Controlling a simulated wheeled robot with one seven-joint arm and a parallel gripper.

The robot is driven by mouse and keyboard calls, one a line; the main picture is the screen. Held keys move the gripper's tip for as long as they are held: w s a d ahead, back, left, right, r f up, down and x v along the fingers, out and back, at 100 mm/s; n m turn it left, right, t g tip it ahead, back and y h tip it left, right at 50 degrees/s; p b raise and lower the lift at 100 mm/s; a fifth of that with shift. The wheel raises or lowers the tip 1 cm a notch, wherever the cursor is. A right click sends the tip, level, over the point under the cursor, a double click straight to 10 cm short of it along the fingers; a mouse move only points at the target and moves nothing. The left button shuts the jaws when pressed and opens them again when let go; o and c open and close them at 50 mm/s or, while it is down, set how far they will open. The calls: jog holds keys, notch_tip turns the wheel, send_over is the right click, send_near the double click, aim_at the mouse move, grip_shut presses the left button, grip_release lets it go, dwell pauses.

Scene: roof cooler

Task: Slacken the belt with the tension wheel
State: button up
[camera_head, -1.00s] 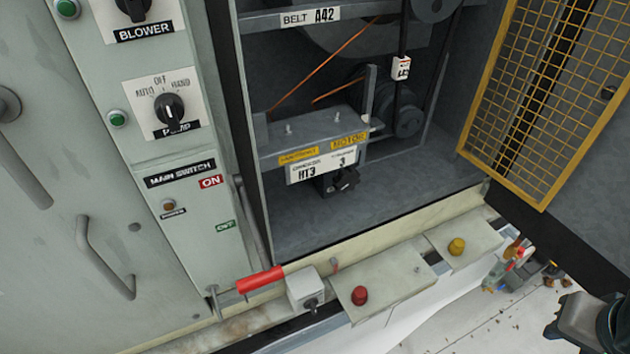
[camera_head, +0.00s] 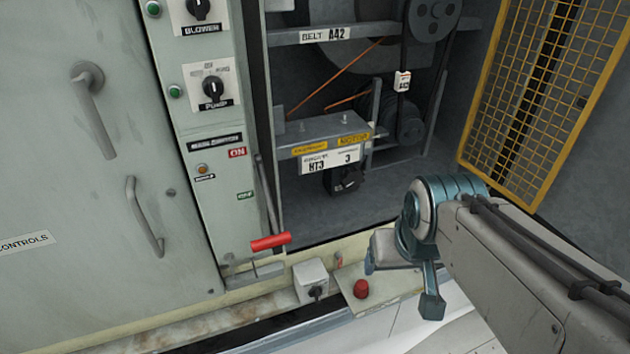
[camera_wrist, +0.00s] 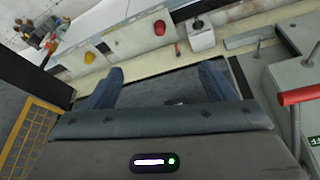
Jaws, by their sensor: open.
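The tension wheel, a black knob (camera_head: 345,178), sits under the front of the motor plate (camera_head: 326,145) inside the open cabinet in the head view. The black belt (camera_head: 404,60) runs between the upper pulley (camera_head: 434,18) and the lower motor pulley (camera_head: 410,126), with a white A42 tag on it. I cannot tell its tension. My gripper (camera_wrist: 160,70) is open, with its two blue-grey fingers spread over the dark cabinet floor in the wrist view.
A red-handled lever (camera_head: 270,242) stands left of the opening. A grey switch box (camera_head: 312,280) and red button (camera_head: 361,288) line the front ledge. The yellow mesh door (camera_head: 530,90) stands open at right. The cabinet floor before the wheel is clear.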

jog(key=w+d+f+t+h+b, duration=0.2)
jog(key=w+d+f+t+b, duration=0.15)
jog(key=w+f+b, duration=0.35)
jog(key=n+t+y+b, duration=0.4)
jog(key=t+y+b, duration=0.5)
jog(key=b, duration=0.8)
send_near(354, 183)
jog(key=shift+t+h, duration=0.25)
jog(key=shift+h, duration=0.25)
jog(key=x, duration=0.7)
jog(key=b+x, duration=0.1)
jog(key=x, duration=0.3)
jog(key=shift+a+r, duration=0.1)
jog(key=shift+a, duration=0.25)
jog(key=shift+s, duration=0.1)
jog(key=c, duration=1)
